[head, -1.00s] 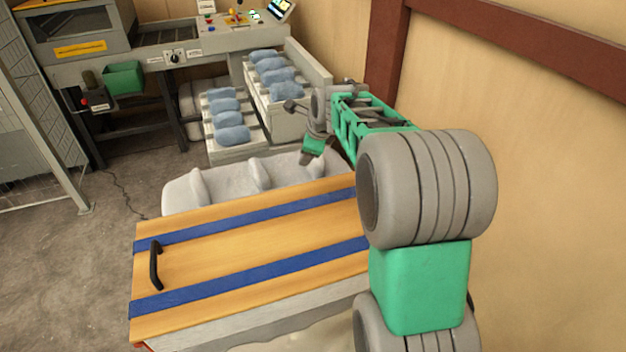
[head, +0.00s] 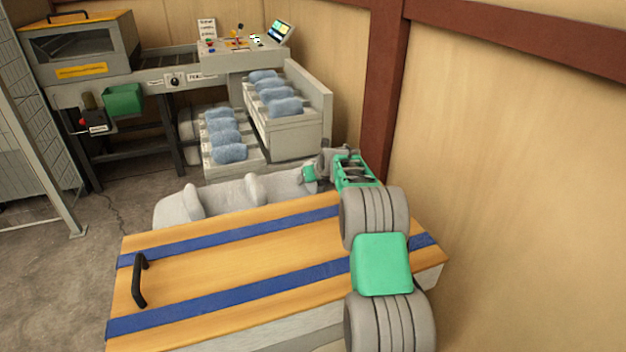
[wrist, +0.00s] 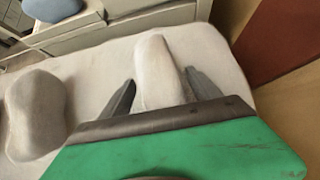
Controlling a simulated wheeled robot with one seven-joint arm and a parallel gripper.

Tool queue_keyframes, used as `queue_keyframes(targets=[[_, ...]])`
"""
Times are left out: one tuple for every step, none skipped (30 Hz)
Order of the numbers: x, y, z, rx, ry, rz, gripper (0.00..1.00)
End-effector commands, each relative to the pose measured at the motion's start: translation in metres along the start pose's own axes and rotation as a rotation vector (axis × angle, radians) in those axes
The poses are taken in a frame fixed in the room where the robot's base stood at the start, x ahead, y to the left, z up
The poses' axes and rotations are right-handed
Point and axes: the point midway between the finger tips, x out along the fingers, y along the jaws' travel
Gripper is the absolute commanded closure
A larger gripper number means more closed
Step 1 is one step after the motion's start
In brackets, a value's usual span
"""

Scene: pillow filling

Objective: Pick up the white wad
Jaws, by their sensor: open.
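In the wrist view a long white wad (wrist: 157,72) lies on a pale tray (wrist: 215,50), between the two dark fingers of my gripper (wrist: 162,92). The fingers are spread, one on each side of the wad, and I cannot tell whether either touches it. Another pale wad (wrist: 36,105) lies to the left in that view. In the head view the pale tray (head: 228,204) stands behind the wooden-topped box, with wads (head: 192,202) on it. The green wrist of my gripper (head: 309,173) is at its right end; the fingertips there are hidden.
A wooden-topped box (head: 215,272) with blue straps and a black handle (head: 139,280) stands in front. Blue-grey rolls (head: 285,106) lie in trays (head: 292,135) behind. A machine (head: 80,45) stands back left. A wall with a red-brown post (head: 388,90) closes the right side.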

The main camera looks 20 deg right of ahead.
Motion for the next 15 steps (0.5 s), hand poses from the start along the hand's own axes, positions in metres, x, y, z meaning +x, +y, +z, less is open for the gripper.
queue_keyframes(targets=[[-0.0004,0.0,0.0006,0.0,0.0,0.0,0.28],[-0.0005,0.0001,0.0004,0.0,0.0,0.0,0.28],[-0.0005,0.0001,0.0002,0.0,0.0,0.0,0.28],[-0.0005,0.0001,0.0001,0.0,0.0,0.0,0.28],[-0.0005,0.0,0.0,0.0,0.001,0.0,0.29],[-0.0005,0.0,-0.0001,0.0,0.001,0.0,0.33],[-0.0005,0.0,-0.0001,0.0,0.001,0.0,0.35],[-0.0005,0.0,-0.0002,0.0,0.001,0.0,0.38],[-0.0005,0.0,-0.0002,0.0,0.001,0.0,0.41],[-0.0005,0.0,-0.0002,0.0,0.001,0.0,0.43],[-0.0006,0.0,-0.0002,0.0,0.001,0.0,0.46],[-0.0006,0.0,-0.0002,0.0,0.001,0.0,0.49],[-0.0006,0.0,-0.0003,0.0,0.001,0.0,0.52],[-0.0006,0.0,-0.0003,0.0,0.001,0.0,0.54],[-0.0006,0.0,-0.0003,0.0,0.001,0.0,0.57]])
